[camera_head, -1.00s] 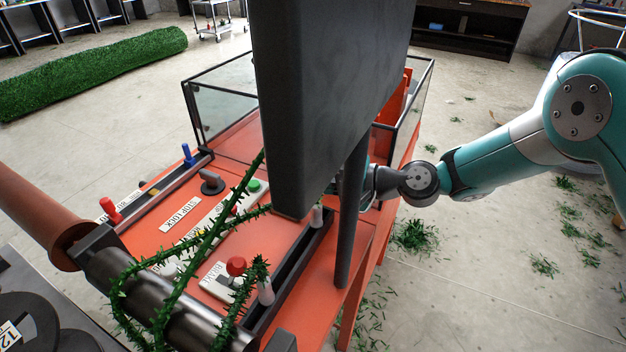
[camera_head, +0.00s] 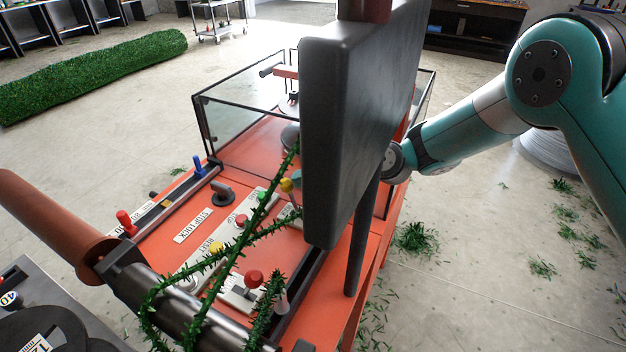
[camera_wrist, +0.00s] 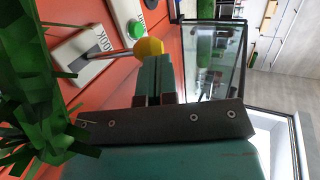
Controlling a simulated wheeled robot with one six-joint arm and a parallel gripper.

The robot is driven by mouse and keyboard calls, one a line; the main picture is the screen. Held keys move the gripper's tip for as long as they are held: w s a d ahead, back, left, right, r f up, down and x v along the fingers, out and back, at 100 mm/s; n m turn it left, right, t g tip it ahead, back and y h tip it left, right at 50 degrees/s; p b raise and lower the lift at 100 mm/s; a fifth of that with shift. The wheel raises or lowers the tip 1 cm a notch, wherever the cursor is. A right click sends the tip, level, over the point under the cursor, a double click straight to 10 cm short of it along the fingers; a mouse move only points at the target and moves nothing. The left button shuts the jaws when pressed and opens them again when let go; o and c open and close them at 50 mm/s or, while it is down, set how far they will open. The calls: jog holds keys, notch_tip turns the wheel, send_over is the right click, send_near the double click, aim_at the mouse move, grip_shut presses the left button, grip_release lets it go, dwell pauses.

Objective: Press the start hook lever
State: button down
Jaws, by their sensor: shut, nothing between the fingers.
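The hook lever is a thin rod with a yellow ball knob (camera_wrist: 150,47), rising from a pale base plate marked HOOK (camera_wrist: 88,47). In the head view the yellow knob (camera_head: 287,184) shows just left of the dark panel. My gripper (camera_wrist: 152,62) is shut and empty. In the wrist view its fingertips are right at the yellow knob; whether they touch it, I cannot tell. In the head view the panel hides my gripper's fingers. A green button (camera_wrist: 135,29) sits beside the lever base.
The large dark panel (camera_head: 335,140) on its post stands between the camera and my gripper. Spiky green twisted wire (camera_head: 225,270) crosses the orange machine top; it is close at left in the wrist view (camera_wrist: 35,100). A glass guard (camera_head: 235,125) stands behind the controls.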

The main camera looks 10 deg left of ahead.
jog(key=shift+d, duration=0.1)
jog(key=shift+r+p, duration=0.6)
jog(key=shift+r, duration=0.25)
jog(key=b+v, duration=0.2)
jog(key=v, duration=1.5)
jog(key=shift+d, duration=0.15)
jog(key=shift+r, duration=0.2)
